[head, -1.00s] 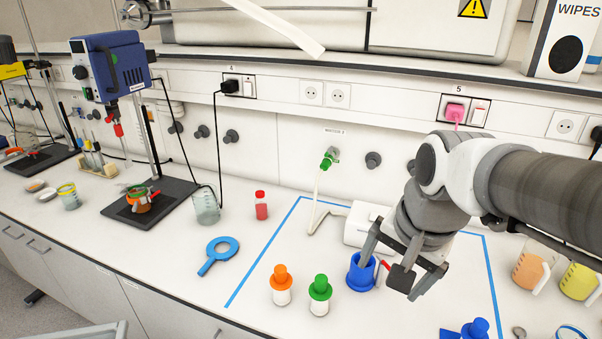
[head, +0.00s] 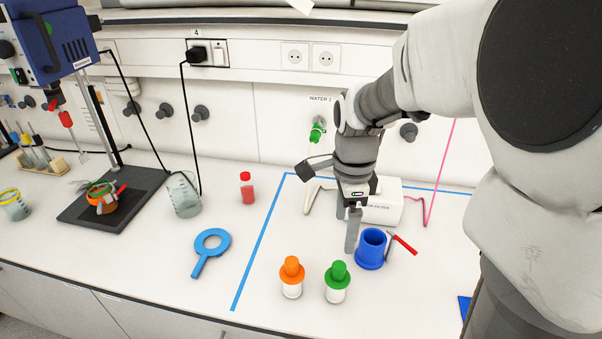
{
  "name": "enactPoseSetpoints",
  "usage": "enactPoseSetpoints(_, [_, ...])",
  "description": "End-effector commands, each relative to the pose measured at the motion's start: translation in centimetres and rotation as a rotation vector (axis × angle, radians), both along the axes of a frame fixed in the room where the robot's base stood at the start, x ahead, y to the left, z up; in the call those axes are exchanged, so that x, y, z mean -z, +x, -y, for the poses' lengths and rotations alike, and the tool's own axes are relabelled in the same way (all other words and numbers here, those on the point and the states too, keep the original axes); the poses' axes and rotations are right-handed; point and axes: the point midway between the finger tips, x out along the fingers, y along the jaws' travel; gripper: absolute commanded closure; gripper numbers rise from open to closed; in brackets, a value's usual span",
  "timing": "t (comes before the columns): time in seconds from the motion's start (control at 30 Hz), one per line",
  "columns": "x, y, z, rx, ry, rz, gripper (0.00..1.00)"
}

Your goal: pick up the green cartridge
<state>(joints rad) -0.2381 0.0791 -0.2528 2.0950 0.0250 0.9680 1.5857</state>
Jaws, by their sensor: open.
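The green cartridge (head: 338,283), a white body with a green cap and collar, stands upright on the bench inside the blue tape outline. My gripper (head: 353,226) points down behind the green cartridge, just left of and behind the blue cup (head: 370,251). It is open and holds nothing that I can see. It is apart from the green cartridge. One finger shows clearly; the other is partly hidden, so the gap between them is hard to judge.
An orange-capped cartridge (head: 292,278) stands close to the left of the green one. A red stick (head: 404,244) lies beside the blue cup. A white box (head: 385,207) stands behind. A blue ring tool (head: 208,251) lies left, outside the tape. The bench in front is clear.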

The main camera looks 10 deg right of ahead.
Motion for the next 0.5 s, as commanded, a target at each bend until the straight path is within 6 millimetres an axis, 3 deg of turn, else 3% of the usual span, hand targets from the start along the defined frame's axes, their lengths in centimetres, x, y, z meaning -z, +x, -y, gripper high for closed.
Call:
enactPoseSetpoints(0.17, [2.1,0.0,0.0,0.01,-0.002,-0.008,0.06])
enactPoseSetpoints(0.5, [9.5,0.0,0.0,0.009,-0.002,-0.007,0.06])
